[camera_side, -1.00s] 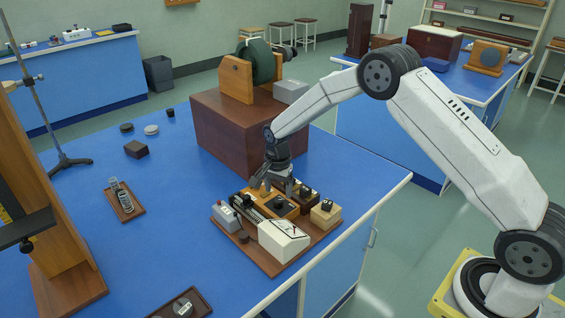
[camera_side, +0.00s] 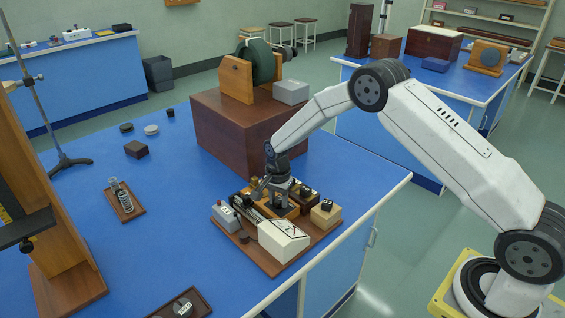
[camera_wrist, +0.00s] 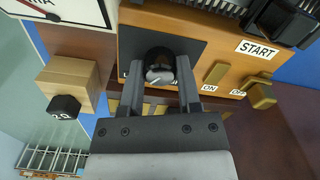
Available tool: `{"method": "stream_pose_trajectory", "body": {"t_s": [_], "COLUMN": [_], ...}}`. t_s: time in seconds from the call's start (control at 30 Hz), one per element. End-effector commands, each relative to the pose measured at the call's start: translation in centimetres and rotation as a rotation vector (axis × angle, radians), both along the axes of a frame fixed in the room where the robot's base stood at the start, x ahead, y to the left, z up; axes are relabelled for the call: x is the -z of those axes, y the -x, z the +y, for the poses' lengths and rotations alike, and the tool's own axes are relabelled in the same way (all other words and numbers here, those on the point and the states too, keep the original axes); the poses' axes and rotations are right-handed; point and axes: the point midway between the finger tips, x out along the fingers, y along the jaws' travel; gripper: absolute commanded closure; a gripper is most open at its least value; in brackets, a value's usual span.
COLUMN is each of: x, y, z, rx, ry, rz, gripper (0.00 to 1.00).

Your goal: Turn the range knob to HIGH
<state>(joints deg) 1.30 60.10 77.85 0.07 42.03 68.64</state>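The range knob (camera_wrist: 160,68) is a small round black knob with a pale pointer mark, on a dark panel of a wooden box (camera_wrist: 210,50). My gripper (camera_wrist: 160,62) has its two fingers apart, one on each side of the knob. I cannot tell whether the fingers touch it. In the side view my gripper (camera_side: 274,192) is down at the instrument group, and it hides the knob. No HIGH label is readable; the gripper covers part of the panel below the knob.
A wooden block with a black knob (camera_wrist: 64,106) stands to the left. A white meter (camera_side: 284,240) and a grey switch box (camera_side: 226,217) share the brown baseboard. A large brown box (camera_side: 235,135) stands behind.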

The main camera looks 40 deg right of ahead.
Motion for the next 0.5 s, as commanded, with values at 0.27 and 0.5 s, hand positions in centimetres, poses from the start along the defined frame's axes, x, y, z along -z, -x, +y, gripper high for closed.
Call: {"method": "stream_pose_trajectory", "body": {"t_s": [0.27,0.5], "x": [-0.01,0.0], "y": [0.01,0.01], "z": [0.01,0.01], "rx": [-0.011,-0.078], "ry": [0.0,0.0], "rz": [0.0,0.001], "gripper": [1.0,1.0]}}
